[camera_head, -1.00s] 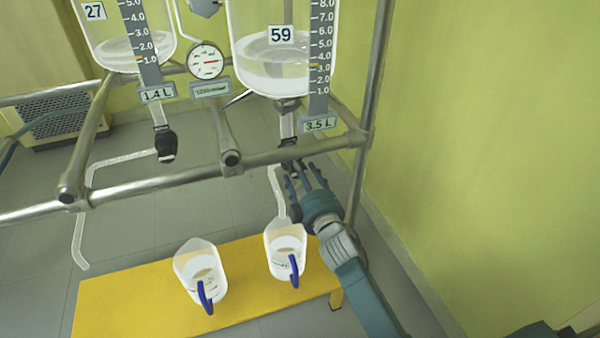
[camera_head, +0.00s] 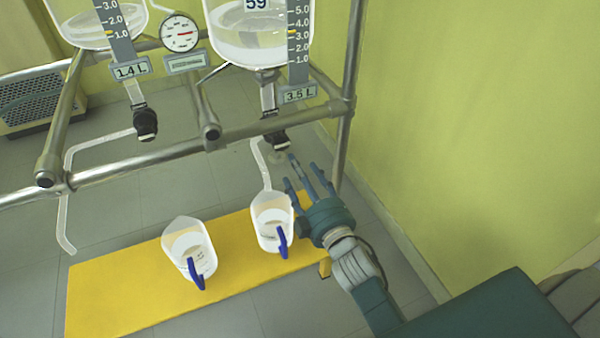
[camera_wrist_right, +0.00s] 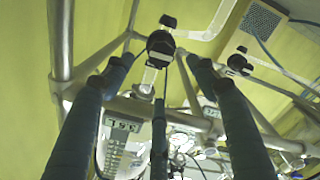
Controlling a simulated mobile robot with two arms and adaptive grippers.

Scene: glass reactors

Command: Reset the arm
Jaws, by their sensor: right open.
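My right gripper (camera_head: 306,187) is open and empty in the head view, below and to the right of the black valve (camera_head: 276,139) under the right glass reactor (camera_head: 248,38). Its fingers are spread and point up and to the left, apart from the valve. In the right wrist view the open fingers (camera_wrist_right: 158,110) frame the black valve (camera_wrist_right: 160,44), which lies beyond them. The 3.5 L label (camera_head: 299,94) hangs above. My left gripper is not in view.
Two clear jugs with blue handles, left (camera_head: 190,248) and right (camera_head: 271,222), stand on a yellow bench (camera_head: 110,290). Metal frame tubes (camera_head: 130,168) cross in front of the reactors. A left valve (camera_head: 146,124) hangs under the other reactor (camera_head: 85,25). A yellow-green wall (camera_head: 460,130) stands at right.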

